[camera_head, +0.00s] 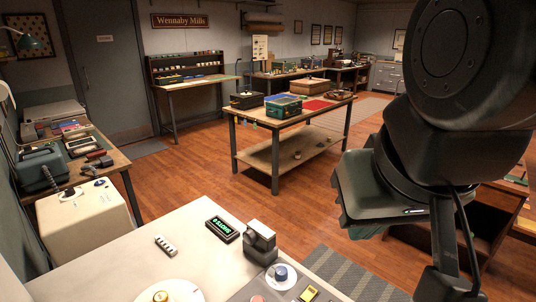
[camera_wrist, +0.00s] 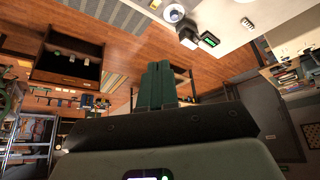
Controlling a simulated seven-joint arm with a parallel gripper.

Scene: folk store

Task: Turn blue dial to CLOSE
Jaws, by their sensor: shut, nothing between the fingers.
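The blue dial (camera_head: 281,271) sits on a round white plate near the front edge of the pale counter (camera_head: 130,245) in the head view. Any lettering around it is too small to read. A round white shape with a dark centre (camera_wrist: 174,13) at the top of the wrist view looks like the same dial. My gripper (camera_wrist: 160,66) shows in the wrist view with its two green fingers together and nothing between them. It is well apart from the dial, up in the air; in the head view my arm is at the right.
A grey block-like device (camera_head: 260,241) stands just behind the dial. A black display with green text (camera_head: 222,229) and a white strip with buttons (camera_head: 166,245) lie to its left. A yellow item (camera_head: 308,294) is beside the dial. A wooden table (camera_head: 290,115) stands farther back.

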